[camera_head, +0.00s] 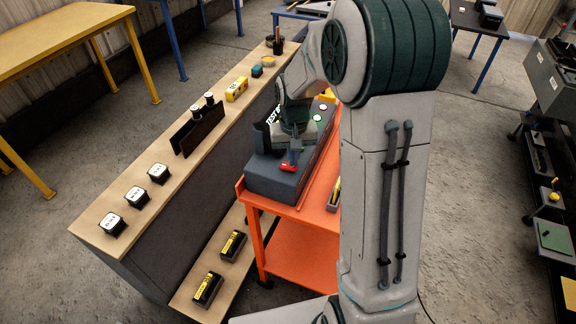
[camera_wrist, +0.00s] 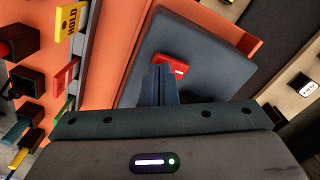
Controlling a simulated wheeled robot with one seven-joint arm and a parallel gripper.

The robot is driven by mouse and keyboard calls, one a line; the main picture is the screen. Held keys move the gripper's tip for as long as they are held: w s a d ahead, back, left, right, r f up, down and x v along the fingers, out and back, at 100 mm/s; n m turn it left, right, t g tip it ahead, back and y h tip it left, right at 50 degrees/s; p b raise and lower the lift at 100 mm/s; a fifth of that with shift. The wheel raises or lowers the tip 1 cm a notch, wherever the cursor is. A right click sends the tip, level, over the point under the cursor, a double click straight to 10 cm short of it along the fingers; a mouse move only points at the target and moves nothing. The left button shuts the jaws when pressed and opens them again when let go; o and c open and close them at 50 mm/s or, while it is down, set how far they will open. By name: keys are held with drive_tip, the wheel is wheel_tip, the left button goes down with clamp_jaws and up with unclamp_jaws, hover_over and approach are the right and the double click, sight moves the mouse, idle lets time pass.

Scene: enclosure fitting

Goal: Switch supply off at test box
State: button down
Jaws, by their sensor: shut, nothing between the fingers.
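The test box (camera_head: 275,178) is a dark grey case on an orange cart, with "TEST B" lettering partly hidden behind my arm. A red switch or lever (camera_head: 288,167) shows on its near part. It also shows in the wrist view as a red piece with a white mark (camera_wrist: 170,66), on the grey box face (camera_wrist: 205,60). My gripper (camera_head: 293,152) is over the box, its fingers together and empty. In the wrist view the fingertips (camera_wrist: 160,72) are right at the red piece. I cannot tell whether they touch it.
The orange cart (camera_head: 277,206) carries the box and stands beside a long wooden bench (camera_head: 135,168). The bench holds several black-and-white devices, a dark upright holder (camera_head: 198,130) and a yellow item (camera_head: 237,90). Yellow-and-black units (camera_head: 208,288) lie on a lower shelf.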

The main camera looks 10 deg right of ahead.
drive_tip(key=shift+f+b, duration=0.4)
drive_tip(key=shift+f, duration=0.15)
drive_tip(key=shift+r, duration=0.15)
drive_tip(key=shift+r+p, duration=2.45)
drive_tip(key=shift+r, duration=0.95)
drive_tip(key=s+r+t, duration=0.1)
drive_tip(key=s+r, duration=0.2)
drive_tip(key=s, duration=0.4)
drive_tip(key=s+r+t, duration=0.1)
drive_tip(key=s+r, duration=0.3)
drive_tip(key=s, duration=0.3)
drive_tip(key=s+r+n+t, duration=0.1)
drive_tip(key=s+r, duration=0.3)
drive_tip(key=s, duration=0.3)
drive_tip(key=shift+r+t, duration=0.25)
drive_tip(key=shift+t, duration=0.15)
